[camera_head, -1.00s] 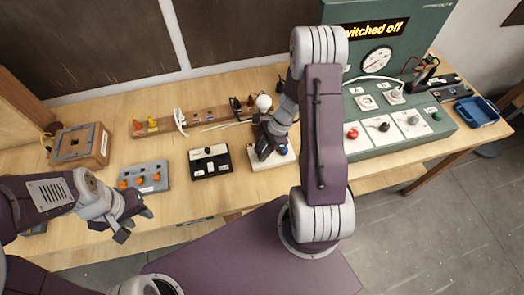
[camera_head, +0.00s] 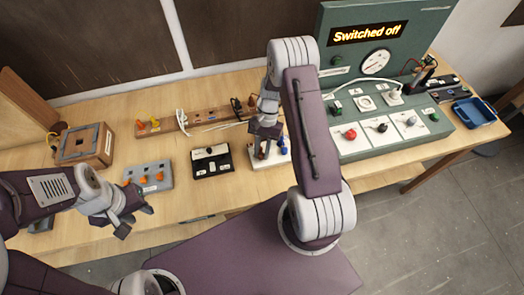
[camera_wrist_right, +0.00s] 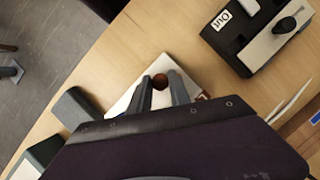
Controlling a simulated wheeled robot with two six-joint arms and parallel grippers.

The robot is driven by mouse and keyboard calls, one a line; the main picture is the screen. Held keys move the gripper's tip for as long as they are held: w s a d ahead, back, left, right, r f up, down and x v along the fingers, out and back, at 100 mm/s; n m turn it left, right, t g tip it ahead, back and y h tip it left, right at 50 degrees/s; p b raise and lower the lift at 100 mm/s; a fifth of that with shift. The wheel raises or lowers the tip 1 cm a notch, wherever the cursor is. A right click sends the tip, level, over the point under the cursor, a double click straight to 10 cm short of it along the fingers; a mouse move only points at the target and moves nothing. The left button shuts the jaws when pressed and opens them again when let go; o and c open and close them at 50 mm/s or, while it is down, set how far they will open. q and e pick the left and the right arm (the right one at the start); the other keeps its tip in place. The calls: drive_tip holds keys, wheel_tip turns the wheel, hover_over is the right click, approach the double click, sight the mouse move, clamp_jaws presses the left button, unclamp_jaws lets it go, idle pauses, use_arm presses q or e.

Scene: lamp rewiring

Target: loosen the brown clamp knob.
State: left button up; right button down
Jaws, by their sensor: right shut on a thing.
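The brown clamp knob (camera_wrist_right: 160,82) shows as a dark round top between the fingers in the right wrist view. It stands on a white block (camera_wrist_right: 122,106). My right gripper (camera_wrist_right: 160,88) is shut on the knob, one finger on each side. In the head view my right gripper (camera_head: 262,150) reaches down to the left part of the white block (camera_head: 287,161) and largely hides the knob. A blue knob (camera_head: 284,147) stands to its right on the same block. My left gripper (camera_head: 134,219) is open and empty above the table's front edge.
A black box (camera_head: 212,169) and a grey box with orange knobs (camera_head: 147,186) lie left of the white block. A wooden strip with plugs and cables (camera_head: 180,122) lies behind. The green test bench (camera_head: 440,122), its display reading "Switched off", stands at right.

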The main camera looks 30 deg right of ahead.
drive_tip(key=n, duration=0.2)
drive_tip(key=n+h, duration=0.1)
drive_tip(key=shift+w+n+g, duration=0.2)
drive_tip(key=shift+n+g, duration=0.1)
drive_tip(key=shift+n, duration=0.1)
drive_tip(key=n, duration=0.1)
drive_tip(key=n+h, duration=0.1)
drive_tip(key=n, duration=0.1)
drive_tip(key=shift+a+n+g+h, duration=0.15)
drive_tip(key=shift+n+g+h, duration=0.15)
drive_tip(key=n+h, duration=0.1)
drive_tip(key=n, duration=0.2)
drive_tip(key=n+h, duration=0.1)
drive_tip(key=n, duration=0.2)
drive_tip(key=shift+a+r, duration=0.1)
drive_tip(key=shift+a, duration=0.05)
drive_tip(key=n+t+h, duration=0.1)
drive_tip(key=n, duration=0.2)
drive_tip(key=n+h, duration=0.1)
drive_tip(key=n, duration=0.2)
drive_tip(key=shift+s+a+n+t, duration=0.1)
drive_tip(key=shift+a+n+t, duration=0.05)
drive_tip(key=shift+n+t, duration=0.2)
drive_tip(key=shift+s+n+t+h+b, duration=0.2)
drive_tip(key=shift+n+t, duration=0.25)
drive_tip(key=shift+n, duration=0.7)
drive_tip(key=shift+w+n+t+h+b, duration=0.1)
drive_tip(key=shift+n+t+h, duration=0.25)
drive_tip(key=shift+n, duration=0.75)
